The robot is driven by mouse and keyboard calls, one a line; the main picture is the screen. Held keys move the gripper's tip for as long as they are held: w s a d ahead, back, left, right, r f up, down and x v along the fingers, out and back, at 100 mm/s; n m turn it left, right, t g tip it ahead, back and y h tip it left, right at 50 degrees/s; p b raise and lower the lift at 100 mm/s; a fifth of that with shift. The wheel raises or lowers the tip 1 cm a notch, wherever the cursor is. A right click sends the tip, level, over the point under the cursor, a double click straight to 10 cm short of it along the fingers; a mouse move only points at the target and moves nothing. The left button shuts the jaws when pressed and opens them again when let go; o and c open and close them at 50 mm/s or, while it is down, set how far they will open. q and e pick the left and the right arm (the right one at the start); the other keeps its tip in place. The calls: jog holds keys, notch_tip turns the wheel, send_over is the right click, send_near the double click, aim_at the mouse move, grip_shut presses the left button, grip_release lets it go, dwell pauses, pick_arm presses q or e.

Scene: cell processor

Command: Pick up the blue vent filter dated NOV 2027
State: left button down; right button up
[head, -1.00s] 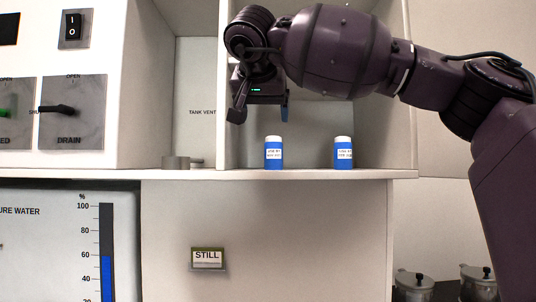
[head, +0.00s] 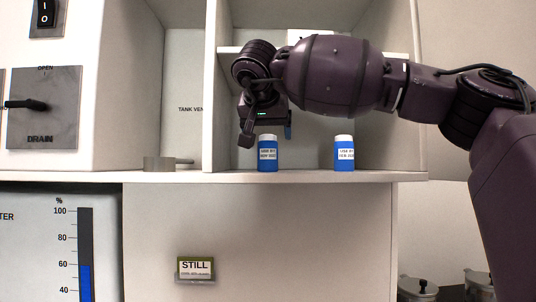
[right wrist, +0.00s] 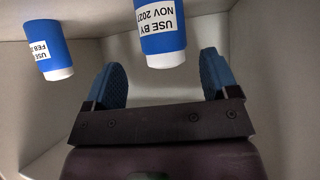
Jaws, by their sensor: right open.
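The blue vent filter dated NOV 2027 (head: 268,155) stands upright on the shelf, white cap up, the left one of two in the head view. In the right wrist view it appears upside down (right wrist: 161,30), with its label reading "USE BY NOV 2027". My right gripper (head: 267,136) is open and empty, just above it, with its fingertips near cap height. In the right wrist view the cap lies just ahead of the gap between the blue fingertips (right wrist: 162,66); I cannot tell if they touch. My left gripper is not in view.
A second blue filter (head: 344,155), with a label starting FEB in the right wrist view (right wrist: 47,52), stands to the right on the shelf (head: 310,176). A cubby divider (head: 209,90) is at left. A grey round fitting (head: 160,163) sits beyond it.

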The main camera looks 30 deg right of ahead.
aim_at(269, 140)
jog(key=shift+w+d+f, duration=0.1)
jog(key=shift+w+d, duration=0.25)
jog(key=shift+w, duration=0.15)
jog(key=x, duration=0.1)
jog(key=p+x, duration=0.1)
jog(key=x, duration=0.1)
jog(key=shift+w+d, duration=0.1)
jog(key=shift+w, duration=0.3)
jog(key=shift+w+d+f, duration=0.1)
jog(key=shift+w+d, duration=0.05)
jog(key=shift+d, duration=0.05)
jog(key=c, duration=1)
